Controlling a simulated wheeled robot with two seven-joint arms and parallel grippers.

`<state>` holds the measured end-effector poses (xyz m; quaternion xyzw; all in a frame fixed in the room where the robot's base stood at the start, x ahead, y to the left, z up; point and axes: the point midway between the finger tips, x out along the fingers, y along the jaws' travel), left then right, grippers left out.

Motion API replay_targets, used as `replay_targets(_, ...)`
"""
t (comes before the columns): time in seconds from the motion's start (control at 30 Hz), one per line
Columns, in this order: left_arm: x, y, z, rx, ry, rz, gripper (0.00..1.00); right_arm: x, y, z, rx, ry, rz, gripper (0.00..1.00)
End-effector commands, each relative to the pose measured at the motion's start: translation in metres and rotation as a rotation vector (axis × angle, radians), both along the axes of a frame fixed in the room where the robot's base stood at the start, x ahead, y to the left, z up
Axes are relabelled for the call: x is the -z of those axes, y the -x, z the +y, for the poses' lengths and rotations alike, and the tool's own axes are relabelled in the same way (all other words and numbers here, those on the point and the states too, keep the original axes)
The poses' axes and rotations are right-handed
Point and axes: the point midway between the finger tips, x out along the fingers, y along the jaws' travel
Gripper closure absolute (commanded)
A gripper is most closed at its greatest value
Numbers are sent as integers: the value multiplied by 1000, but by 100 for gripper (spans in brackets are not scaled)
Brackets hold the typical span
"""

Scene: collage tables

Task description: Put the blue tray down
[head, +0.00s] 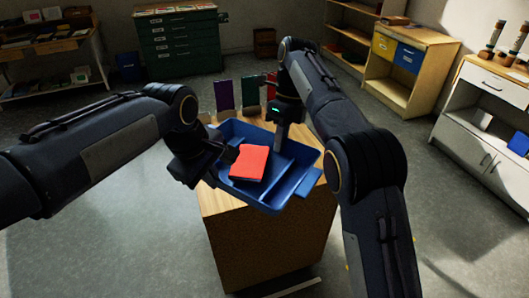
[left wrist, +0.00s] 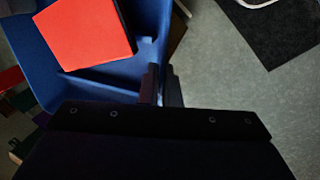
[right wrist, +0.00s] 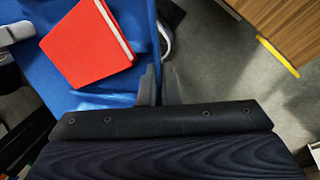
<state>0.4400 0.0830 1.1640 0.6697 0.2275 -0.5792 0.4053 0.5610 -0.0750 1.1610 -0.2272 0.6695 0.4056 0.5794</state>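The blue tray (head: 232,130) is between my two grippers, over the wooden-topped cabinet (head: 212,200), and looks turned at an angle to it. A red book (head: 250,162) lies inside the tray. My left gripper (head: 226,152) is at the tray's left wall, and its fingers are closed on that edge in the left wrist view (left wrist: 162,85). My right gripper (head: 282,133) points down at the tray's far right wall, closed on it in the right wrist view (right wrist: 158,87). The tray's underside is hidden, so I cannot tell whether it touches the top.
Purple (head: 224,95), green (head: 250,92) and red (head: 271,86) upright panels stand behind the tray. Some bare top shows left and right of the tray. A green drawer cabinet (head: 180,42) and wooden shelves (head: 415,55) stand farther back. Grey floor surrounds the cabinet.

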Motion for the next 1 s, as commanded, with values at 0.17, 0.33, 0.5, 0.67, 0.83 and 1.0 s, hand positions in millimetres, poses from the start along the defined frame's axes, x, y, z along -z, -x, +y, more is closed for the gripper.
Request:
replay_targets(0.17,2,1,1,-1,-5,7,100,-2,0,0,0,-2,-3,100)
replay_targets(0.33,2,1,1,-1,-5,7,100,-1,0,0,1,-2,-3,100)
replay_targets(0.5,10,-3,3,13,-6,8,100,6,-1,-2,16,-1,-2,100)
replay_targets(0.67,27,-13,5,53,-5,9,100,23,-4,-5,60,-2,-1,100)
replay_targets(0.83,49,-27,8,114,-6,10,100,44,-8,-8,120,-2,-2,100)
replay_targets(1.0,70,-42,10,173,-5,9,100,65,-12,-11,178,-3,-2,100)
